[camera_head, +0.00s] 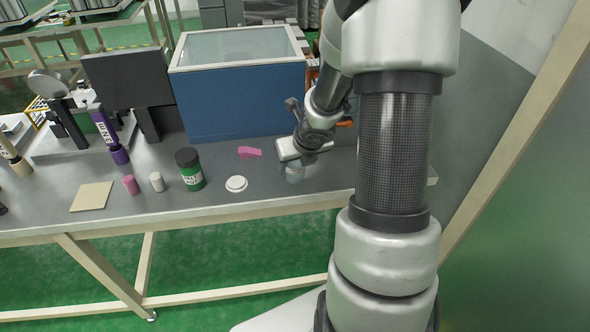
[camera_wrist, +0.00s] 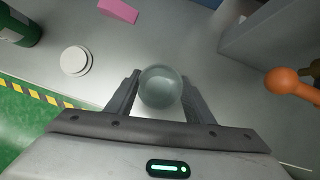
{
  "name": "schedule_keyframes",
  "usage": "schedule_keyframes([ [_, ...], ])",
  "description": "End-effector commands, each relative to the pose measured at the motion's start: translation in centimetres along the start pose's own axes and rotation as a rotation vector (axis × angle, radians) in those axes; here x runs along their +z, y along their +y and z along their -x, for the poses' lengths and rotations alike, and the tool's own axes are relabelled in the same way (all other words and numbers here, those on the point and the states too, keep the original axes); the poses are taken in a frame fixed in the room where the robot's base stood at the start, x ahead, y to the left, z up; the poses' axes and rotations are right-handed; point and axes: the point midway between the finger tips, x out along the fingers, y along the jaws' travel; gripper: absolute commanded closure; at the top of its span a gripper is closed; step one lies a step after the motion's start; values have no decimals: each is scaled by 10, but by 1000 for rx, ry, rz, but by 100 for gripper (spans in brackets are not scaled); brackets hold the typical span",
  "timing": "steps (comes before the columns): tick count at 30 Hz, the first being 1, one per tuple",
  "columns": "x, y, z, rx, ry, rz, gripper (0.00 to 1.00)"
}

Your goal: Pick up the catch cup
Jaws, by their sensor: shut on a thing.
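The catch cup (camera_wrist: 160,88) is a clear, greyish round vessel seen from above in the wrist view. It sits between the two fingers of my gripper (camera_wrist: 157,95), which are shut on it. In the head view the cup (camera_head: 295,174) shows below my gripper (camera_head: 299,163), near the front right part of the grey table. From these views I cannot tell whether the cup touches the tabletop.
A white round lid (camera_head: 236,184), a pink block (camera_head: 249,151) and a green jar (camera_head: 189,169) stand left of my gripper. A blue box (camera_head: 240,103) stands behind. An orange object (camera_wrist: 289,82) lies to the right. The tabletop just around the cup is clear.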

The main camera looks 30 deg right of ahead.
Motion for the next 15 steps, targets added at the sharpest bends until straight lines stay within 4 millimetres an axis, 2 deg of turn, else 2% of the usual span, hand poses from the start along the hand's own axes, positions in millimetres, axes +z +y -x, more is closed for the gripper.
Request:
schedule_keyframes([
  [7, 4, 0, 8, 0, 0, 0, 73],
  [15, 29, 0, 51, 0, -1, 0, 73],
])
